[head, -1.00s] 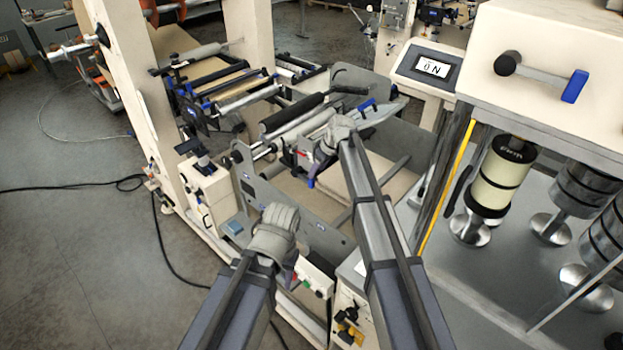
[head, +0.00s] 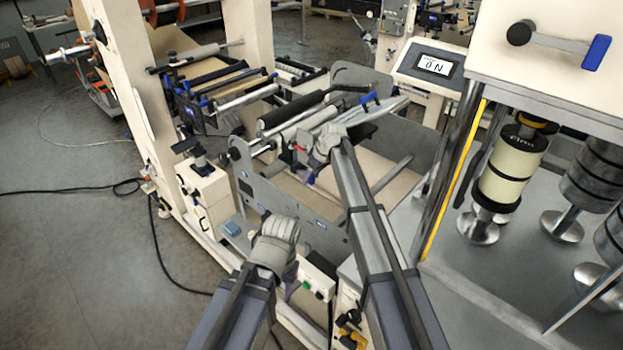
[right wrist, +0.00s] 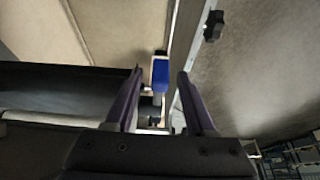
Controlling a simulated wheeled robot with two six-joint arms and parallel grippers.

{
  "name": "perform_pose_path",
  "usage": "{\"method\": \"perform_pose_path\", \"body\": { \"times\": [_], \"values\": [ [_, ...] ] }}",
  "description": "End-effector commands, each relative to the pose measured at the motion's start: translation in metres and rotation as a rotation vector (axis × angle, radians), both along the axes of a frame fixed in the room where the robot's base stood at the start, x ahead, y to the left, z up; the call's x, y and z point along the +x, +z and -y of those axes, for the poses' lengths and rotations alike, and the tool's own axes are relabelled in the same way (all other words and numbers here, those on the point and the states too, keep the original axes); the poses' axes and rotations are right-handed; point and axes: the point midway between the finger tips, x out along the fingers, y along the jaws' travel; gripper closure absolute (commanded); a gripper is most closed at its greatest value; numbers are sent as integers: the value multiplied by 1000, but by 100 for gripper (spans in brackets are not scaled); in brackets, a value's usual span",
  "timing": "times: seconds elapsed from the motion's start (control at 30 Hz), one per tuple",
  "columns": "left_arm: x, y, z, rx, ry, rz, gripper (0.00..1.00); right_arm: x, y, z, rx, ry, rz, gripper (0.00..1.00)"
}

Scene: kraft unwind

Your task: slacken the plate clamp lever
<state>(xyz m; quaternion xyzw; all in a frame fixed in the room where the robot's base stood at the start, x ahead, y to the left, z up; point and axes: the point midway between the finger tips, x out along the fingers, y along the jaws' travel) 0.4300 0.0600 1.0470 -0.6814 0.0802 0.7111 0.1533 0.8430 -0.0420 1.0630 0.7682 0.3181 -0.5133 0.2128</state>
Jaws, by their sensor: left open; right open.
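A blue-tipped part (right wrist: 161,73), possibly the clamp lever's grip, shows in the right wrist view ahead of and between my right fingers, against a pale upright edge. My right gripper (right wrist: 158,88) is open, with a gap on either side of that part and no contact visible. My left gripper (head: 289,280) is open and empty, low beside the machine's front side plate. I cannot tell which lever is the plate clamp lever.
A larger blue-gripped lever (head: 596,53) is on the cream housing at upper right, above stacked cylinders (head: 512,170). A display (head: 432,66) reads 0 N. Rollers (head: 290,112) and the grey side plate (head: 300,218) surround the right arm. Open floor with cables lies at left.

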Motion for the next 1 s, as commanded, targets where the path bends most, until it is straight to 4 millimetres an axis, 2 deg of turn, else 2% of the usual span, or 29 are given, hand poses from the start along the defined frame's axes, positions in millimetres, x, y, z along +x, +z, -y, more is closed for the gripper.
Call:
{"method": "perform_pose_path", "body": {
  "times": [0.07, 0.53, 1.0],
  "values": [
    [0, 0, 0, 0, 0, 0, 50, 0, 0, 0, 0, 0, 0, 48],
    [0, 0, 0, 0, 0, 0, 50, 0, 0, 0, 0, 0, 0, 100],
    [0, 0, 0, 0, 0, 0, 50, 0, 0, 0, 0, 0, 0, 100]
  ]
}}
